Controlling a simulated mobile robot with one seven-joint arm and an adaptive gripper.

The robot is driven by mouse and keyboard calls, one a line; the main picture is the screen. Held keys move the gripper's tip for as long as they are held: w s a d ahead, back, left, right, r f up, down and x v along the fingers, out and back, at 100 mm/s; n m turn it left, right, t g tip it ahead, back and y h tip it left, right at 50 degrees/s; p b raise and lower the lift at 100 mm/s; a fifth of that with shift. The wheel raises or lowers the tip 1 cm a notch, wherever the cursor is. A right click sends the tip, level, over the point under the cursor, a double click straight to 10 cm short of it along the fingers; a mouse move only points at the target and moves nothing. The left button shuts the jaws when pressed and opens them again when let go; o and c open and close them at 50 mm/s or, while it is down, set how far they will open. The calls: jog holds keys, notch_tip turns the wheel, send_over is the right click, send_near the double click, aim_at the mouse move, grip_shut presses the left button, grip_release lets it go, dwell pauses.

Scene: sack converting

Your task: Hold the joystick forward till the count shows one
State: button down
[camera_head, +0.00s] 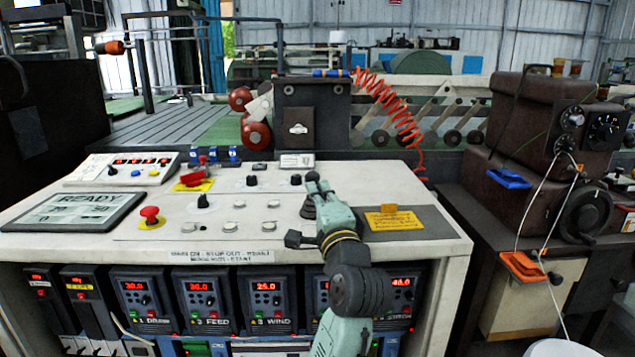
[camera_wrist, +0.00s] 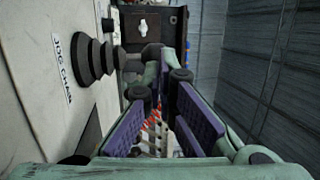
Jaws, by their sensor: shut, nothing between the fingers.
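The joystick has a ribbed black boot (camera_head: 308,208) on the right part of the pale console top. In the wrist view its boot (camera_wrist: 97,58) stands at upper left beside a "JOG" label, and its stick reaches right toward my fingers. My gripper (camera_head: 318,187) is above and beside the boot in the head view. In the wrist view my gripper (camera_wrist: 172,78) is shut with no object between its purple pads. The stick's top is close to the fingertips; I cannot tell whether they touch. A grey display (camera_head: 75,211) at the console's left reads "READY"; its smaller figures are too blurred to read.
A red mushroom button (camera_head: 150,214) and a red switch on a yellow plate (camera_head: 193,181) are left of the joystick. A yellow tag (camera_head: 394,221) lies on a dark plate to the right. A coiled red hose (camera_head: 395,105) hangs behind. A brown machine (camera_head: 540,125) stands at right.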

jog(key=shift+w+a+r, duration=0.15)
jog(key=shift+w, duration=0.5)
